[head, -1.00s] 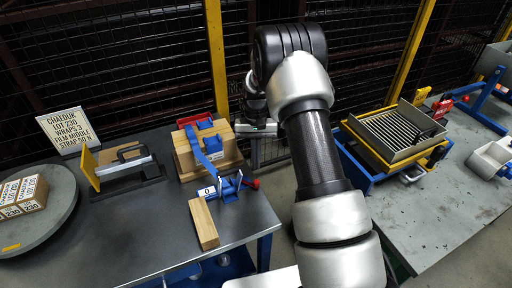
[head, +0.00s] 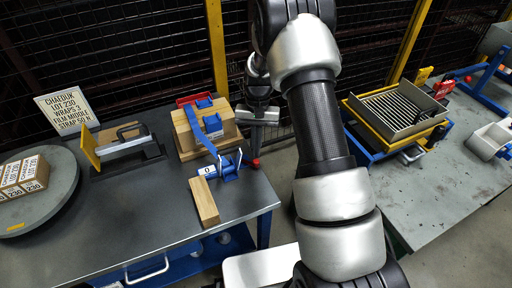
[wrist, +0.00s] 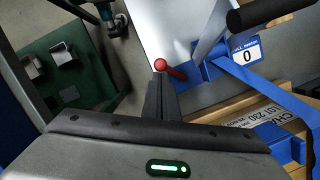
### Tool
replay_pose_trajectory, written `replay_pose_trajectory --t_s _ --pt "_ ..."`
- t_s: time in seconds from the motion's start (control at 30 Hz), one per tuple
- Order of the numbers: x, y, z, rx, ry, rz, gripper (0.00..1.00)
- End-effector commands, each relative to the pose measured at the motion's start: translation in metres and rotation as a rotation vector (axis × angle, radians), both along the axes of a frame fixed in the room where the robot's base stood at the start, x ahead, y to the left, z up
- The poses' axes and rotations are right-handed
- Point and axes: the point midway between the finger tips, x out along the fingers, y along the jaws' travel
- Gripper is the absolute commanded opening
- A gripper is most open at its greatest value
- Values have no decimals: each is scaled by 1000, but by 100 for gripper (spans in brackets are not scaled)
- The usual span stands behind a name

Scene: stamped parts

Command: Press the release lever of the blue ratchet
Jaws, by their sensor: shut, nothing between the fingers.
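The blue ratchet (head: 229,170) sits on the dark bench with a blue strap (head: 204,137) running from it to the wooden block load. A red ball knob (head: 256,162) sticks out at its right side; the knob also shows in the wrist view (wrist: 160,65), with a short red stem towards the ratchet (wrist: 212,70). My gripper (head: 256,150) is shut and empty, fingers pointing down, close to the knob. In the wrist view the fingertips (wrist: 161,80) line up just short of the knob; I cannot tell whether they touch it. A pull display (wrist: 245,50) reads 0.
A wooden bar (head: 205,202) lies before the ratchet. The front bench top is clear.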

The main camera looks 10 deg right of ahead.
Motion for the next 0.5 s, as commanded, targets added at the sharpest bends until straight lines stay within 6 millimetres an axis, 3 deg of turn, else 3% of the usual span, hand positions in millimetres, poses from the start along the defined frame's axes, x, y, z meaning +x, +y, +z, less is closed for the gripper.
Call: replay_pose_trajectory --t_s 0.5 --pt "-9 2 1 1 2 -215 0"
